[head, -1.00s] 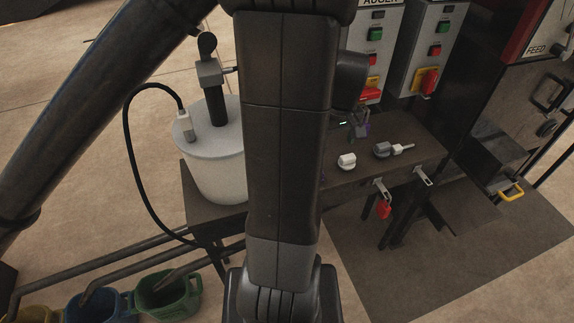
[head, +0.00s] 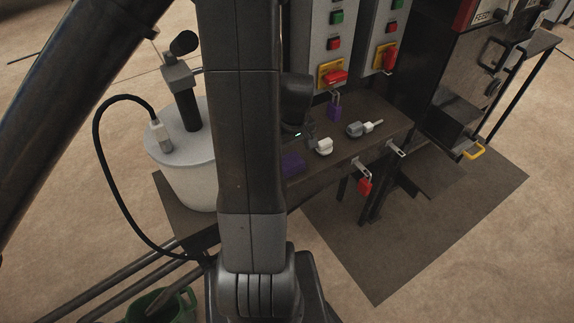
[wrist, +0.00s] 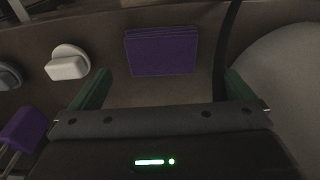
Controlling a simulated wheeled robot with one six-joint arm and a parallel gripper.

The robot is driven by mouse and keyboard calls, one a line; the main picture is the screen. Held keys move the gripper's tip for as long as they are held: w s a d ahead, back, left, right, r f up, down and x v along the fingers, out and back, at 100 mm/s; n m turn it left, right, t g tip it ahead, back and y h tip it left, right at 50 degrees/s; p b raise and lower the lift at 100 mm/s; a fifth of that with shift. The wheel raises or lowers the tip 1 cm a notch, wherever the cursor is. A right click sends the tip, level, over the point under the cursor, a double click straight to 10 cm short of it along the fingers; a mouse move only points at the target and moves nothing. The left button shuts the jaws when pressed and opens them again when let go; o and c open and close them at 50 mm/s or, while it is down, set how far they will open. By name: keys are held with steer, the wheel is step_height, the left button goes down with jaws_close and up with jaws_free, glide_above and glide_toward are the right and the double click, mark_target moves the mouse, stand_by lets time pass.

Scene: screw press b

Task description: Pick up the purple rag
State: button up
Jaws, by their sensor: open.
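The purple rag (wrist: 162,51) lies flat and folded on the dark bench in the wrist view. Part of it also shows in the head view (head: 292,164), just right of my arm, which hides the rest. My gripper (wrist: 165,88) is open and empty, with its two green fingers spread wide. In the wrist view the rag sits beyond the fingertips and between their lines, and it appears apart from them. In the head view my gripper is mostly hidden behind my arm.
A white knob (wrist: 68,62), a grey plug-like part (head: 356,129) and a purple padlock (head: 334,112) are on the bench near the rag. A white drum (head: 188,150) with a black cable stands left. Switch boxes (head: 338,45) rise behind. A red padlock (head: 365,186) hangs at the bench front.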

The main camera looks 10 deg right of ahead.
steer(key=shift+w+a+f, duration=0.15)
steer(key=shift+f, duration=1.1)
steer(key=shift+w+a+f, duration=0.15)
steer(key=shift+f, duration=1.1)
steer(key=c, duration=0.8)
steer(key=shift+r, duration=5.05)
steer(key=o, duration=0.4)
steer(key=c, duration=0.5)
